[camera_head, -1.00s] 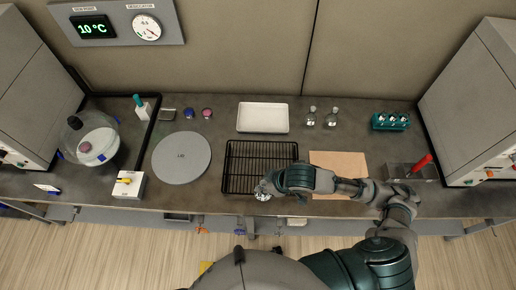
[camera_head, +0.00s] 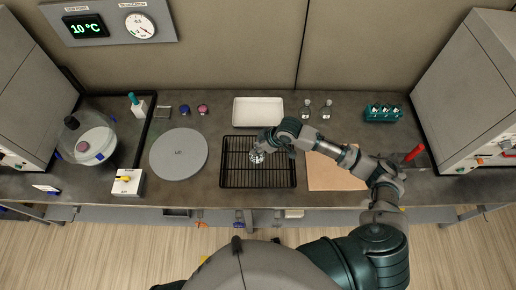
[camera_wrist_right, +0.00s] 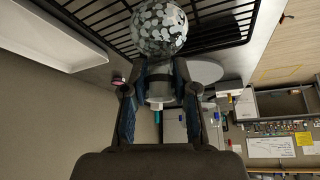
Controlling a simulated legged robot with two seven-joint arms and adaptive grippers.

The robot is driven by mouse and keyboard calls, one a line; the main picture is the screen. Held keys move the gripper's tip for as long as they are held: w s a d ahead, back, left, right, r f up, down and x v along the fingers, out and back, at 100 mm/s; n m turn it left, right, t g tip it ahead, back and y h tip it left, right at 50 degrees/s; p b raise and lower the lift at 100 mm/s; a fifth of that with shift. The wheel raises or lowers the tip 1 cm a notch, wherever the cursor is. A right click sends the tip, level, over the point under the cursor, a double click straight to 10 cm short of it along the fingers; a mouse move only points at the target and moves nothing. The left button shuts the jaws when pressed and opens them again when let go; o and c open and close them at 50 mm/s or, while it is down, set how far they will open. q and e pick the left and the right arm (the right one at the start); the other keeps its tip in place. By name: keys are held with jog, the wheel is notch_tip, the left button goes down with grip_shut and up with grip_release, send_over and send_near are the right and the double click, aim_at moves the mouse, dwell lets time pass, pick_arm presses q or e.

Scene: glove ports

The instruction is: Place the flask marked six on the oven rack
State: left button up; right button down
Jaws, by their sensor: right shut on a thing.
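The black wire oven rack (camera_head: 234,179) lies on the dark bench, left of a tan board. My right gripper (camera_head: 265,150) is over the rack's middle-right part, shut on a round, shiny flask (camera_head: 256,157). In the right wrist view the flask (camera_wrist_right: 160,27) shows as a speckled grey-white ball beyond the fingertips (camera_wrist_right: 160,80), with rack bars (camera_wrist_right: 223,20) beside it. I cannot read any mark on it, nor tell whether it touches the rack. Two other small flasks (camera_head: 306,108) (camera_head: 326,109) stand behind, to the right. My left gripper is out of view.
A white tray (camera_head: 258,120) lies behind the rack, and a grey disc (camera_head: 179,156) is to its left. The tan board (camera_head: 330,178) is at its right. A teal holder (camera_head: 383,113) and a red-handled tool (camera_head: 413,153) are farther right. A glass vessel (camera_head: 88,141) stands left.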

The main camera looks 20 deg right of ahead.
jog(key=shift+f, duration=0.6)
jog(key=shift+w+d+f, duration=0.1)
jog(key=shift+d, duration=0.05)
jog(key=shift+d, duration=0.1)
jog(key=c, duration=0.9)
grip_release()
jog(key=shift+d, duration=0.2)
jog(key=shift+a, duration=0.1)
